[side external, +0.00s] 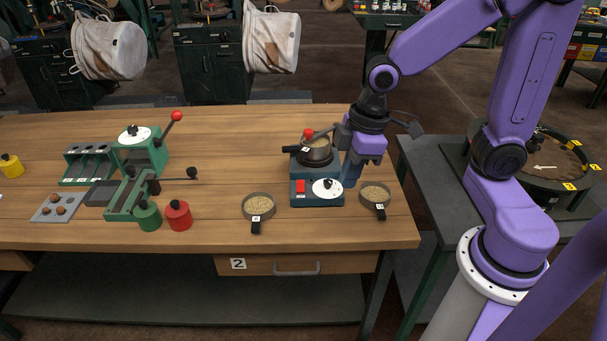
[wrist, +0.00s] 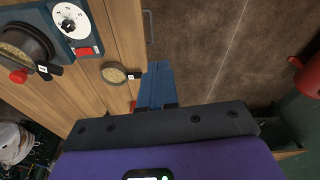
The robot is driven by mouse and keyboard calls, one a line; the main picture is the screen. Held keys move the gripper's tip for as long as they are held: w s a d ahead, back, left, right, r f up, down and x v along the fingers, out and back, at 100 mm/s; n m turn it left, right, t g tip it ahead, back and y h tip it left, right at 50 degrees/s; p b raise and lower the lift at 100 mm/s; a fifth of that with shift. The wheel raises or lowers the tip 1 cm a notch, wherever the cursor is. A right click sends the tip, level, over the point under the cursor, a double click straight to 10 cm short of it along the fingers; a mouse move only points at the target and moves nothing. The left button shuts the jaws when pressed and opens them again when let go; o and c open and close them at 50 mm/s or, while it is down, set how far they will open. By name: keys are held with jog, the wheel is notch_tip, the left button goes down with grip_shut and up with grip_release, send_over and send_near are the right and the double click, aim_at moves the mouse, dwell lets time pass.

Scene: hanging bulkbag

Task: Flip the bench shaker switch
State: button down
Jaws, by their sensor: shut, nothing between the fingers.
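The bench shaker (side external: 318,199) is a dark teal box on the right part of the wooden bench. Its red switch (side external: 300,187) is on the front left, beside a white dial (side external: 326,188). A round dark pan with a red knob sits on its rear part. In the wrist view the shaker's red switch (wrist: 84,51) and dial (wrist: 70,18) are at the upper left. My gripper (side external: 348,184) is shut and empty, pointing down close to the shaker's right side. Its blue fingers (wrist: 160,64) are together in the wrist view, apart from the switch. I cannot tell whether they touch the shaker.
Handled sieves of grain stand left (side external: 258,206) and right (side external: 375,195) of the shaker's front. Green lever devices (side external: 140,150) and green and red weights (side external: 178,215) are on the left.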

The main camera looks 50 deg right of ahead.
jog(key=w+d+f+m+t, duration=0.1)
jog(key=w+d, duration=0.3)
jog(key=w, duration=0.4)
jog(key=w+d+f+m+t, duration=0.1)
jog(key=w+d, duration=0.3)
jog(key=w, duration=0.4)
jog(key=shift+d+f+h, duration=0.25)
jog(key=shift+f+h, duration=0.05)
jog(key=shift+f, duration=0.5)
send_near(300, 183)
jog(key=x, duration=0.5)
jog(key=shift+a, duration=0.25)
jog(key=shift+w+d+f, duration=0.2)
jog(key=shift+f, duration=0.35)
